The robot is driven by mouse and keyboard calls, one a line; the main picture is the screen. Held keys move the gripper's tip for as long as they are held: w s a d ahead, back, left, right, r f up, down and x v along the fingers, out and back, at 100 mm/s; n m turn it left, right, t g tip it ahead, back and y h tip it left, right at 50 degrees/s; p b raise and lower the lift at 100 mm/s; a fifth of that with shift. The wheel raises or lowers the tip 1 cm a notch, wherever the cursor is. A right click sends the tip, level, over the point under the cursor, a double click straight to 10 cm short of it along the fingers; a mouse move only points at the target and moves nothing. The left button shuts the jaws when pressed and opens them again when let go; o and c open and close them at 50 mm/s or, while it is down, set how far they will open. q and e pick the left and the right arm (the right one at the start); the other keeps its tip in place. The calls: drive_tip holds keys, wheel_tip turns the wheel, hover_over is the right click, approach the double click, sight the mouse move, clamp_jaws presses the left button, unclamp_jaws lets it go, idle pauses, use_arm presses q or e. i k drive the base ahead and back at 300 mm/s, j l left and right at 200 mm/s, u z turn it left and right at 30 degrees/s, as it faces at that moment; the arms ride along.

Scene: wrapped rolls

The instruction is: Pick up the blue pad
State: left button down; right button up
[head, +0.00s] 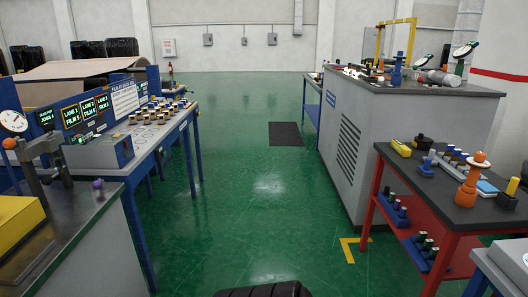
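A small light-blue flat pad (487,188) lies on the dark top of the red-framed table (437,182) at the right. It sits just right of an orange stepped spindle (470,185), apart from the front edge of the table. It is small in the head view, and its details cannot be made out. Neither of my grippers shows in the head view.
On the same table are a yellow block (401,148), a blue stand (426,170) and a yellow cylinder (512,186). A grey cabinet (348,150) stands behind it. A blue-framed workbench (165,128) stands left.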

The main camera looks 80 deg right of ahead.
sight(425, 170)
drive_tip(key=z, duration=3.9)
drive_tip(key=i+j+z, duration=0.45)
drive_tip(key=i+j, duration=1)
drive_tip(key=j, duration=0.1)
